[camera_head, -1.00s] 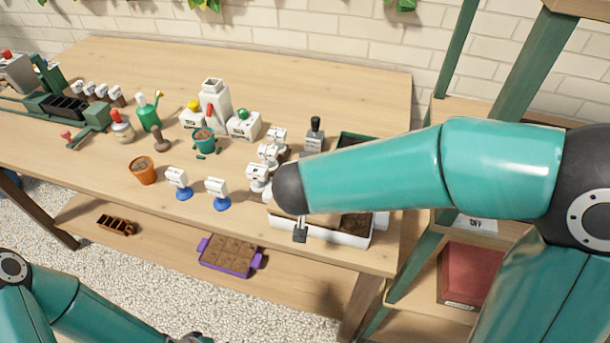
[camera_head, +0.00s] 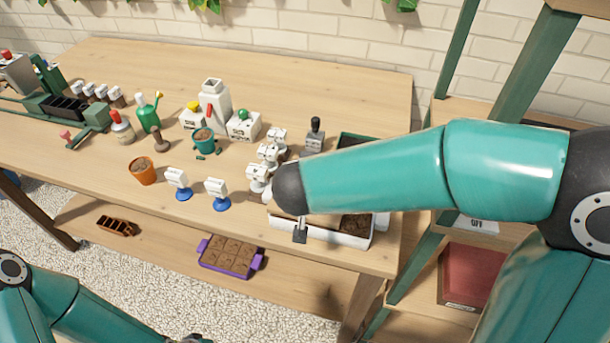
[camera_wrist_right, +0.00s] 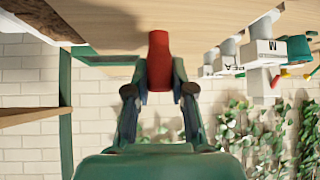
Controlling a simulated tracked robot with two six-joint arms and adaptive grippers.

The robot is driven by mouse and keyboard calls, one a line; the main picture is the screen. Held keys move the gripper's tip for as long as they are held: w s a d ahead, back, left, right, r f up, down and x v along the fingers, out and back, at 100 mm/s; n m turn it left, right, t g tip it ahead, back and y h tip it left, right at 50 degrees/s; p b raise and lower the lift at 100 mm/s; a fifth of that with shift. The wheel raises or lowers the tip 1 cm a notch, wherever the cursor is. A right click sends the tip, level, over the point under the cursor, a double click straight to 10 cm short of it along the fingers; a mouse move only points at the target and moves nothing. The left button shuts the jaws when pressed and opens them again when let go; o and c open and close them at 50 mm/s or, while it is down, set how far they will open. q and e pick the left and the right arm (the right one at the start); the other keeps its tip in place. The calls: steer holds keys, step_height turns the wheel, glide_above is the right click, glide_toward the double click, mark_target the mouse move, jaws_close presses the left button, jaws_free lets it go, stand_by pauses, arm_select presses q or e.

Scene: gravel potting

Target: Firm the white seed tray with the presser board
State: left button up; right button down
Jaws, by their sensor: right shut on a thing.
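The white seed tray (camera_head: 340,236) is at the front right of the table, with brown soil (camera_head: 357,224) showing at its right end. My right arm crosses above it and hides much of it. In the right wrist view my right gripper (camera_wrist_right: 160,90) is shut on an upright red handle (camera_wrist_right: 159,62), which I take to be the presser board's. The board itself is hidden, so I cannot tell whether it touches the soil.
A dark-handled tool (camera_head: 315,135) and a green-rimmed tray (camera_head: 357,142) are behind. A shelf (camera_head: 425,240) stands close at the right. The table's back is clear.

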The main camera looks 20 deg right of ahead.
steer(key=shift+s+f, duration=0.15)
steer(key=shift+f, duration=0.05)
steer(key=shift+r, duration=1.6)
steer(key=shift+r, duration=0.15)
